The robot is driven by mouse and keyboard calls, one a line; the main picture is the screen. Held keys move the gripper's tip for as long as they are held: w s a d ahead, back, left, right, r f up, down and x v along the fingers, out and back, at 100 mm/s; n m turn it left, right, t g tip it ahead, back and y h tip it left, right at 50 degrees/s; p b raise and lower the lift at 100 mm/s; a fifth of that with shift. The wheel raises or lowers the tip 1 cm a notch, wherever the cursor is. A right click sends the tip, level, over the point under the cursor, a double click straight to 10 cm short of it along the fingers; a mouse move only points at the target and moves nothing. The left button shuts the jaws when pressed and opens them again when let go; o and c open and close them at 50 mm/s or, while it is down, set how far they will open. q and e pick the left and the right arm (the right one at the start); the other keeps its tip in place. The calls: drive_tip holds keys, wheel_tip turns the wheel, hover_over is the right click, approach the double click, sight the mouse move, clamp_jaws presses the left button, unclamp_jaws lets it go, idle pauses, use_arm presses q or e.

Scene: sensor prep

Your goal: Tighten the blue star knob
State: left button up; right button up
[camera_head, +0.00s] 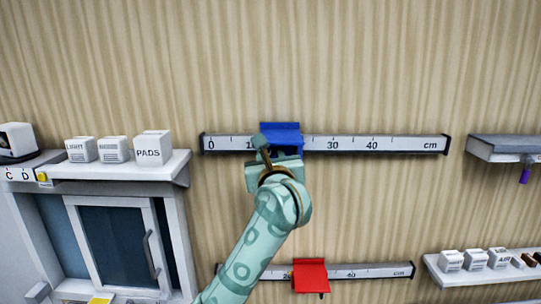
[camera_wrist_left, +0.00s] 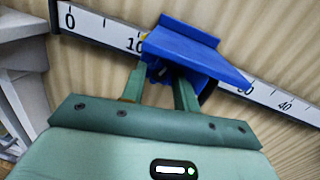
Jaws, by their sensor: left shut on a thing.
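A blue slider (camera_head: 281,130) sits on the upper ruler rail (camera_head: 400,145), between the 10 and 30 marks. The slider also shows in the left wrist view (camera_wrist_left: 195,50), with the two fingers reaching under its flat top. My left gripper (camera_head: 277,153) is in front of the slider at its lower front. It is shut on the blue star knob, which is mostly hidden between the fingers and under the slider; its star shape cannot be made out. My right gripper is not in view.
A white shelf (camera_head: 120,168) with labelled boxes is at left, above a cabinet. A grey shelf (camera_head: 505,146) and a box shelf (camera_head: 490,276) are at right.

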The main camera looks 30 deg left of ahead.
use_arm(q)
drive_tip(key=m+p, duration=0.2)
drive_tip(key=m, duration=0.3)
drive_tip(key=shift+t, duration=0.3)
drive_tip(key=m, duration=0.2)
drive_tip(key=shift+f+m, duration=0.1)
drive_tip(key=shift+m, duration=0.3)
drive_tip(key=m+h, duration=0.1)
drive_tip(key=m, duration=0.5)
drive_tip(key=m+t, duration=0.1)
drive_tip(key=m, duration=0.6)
drive_tip(key=shift+s+a+m+h, duration=0.1)
drive_tip(key=shift+m+h, duration=0.2)
drive_tip(key=shift+h, duration=0.1)
drive_tip(key=shift+m+t, duration=0.3)
drive_tip(key=o, duration=1)
drive_tip(key=shift+a, duration=0.1)
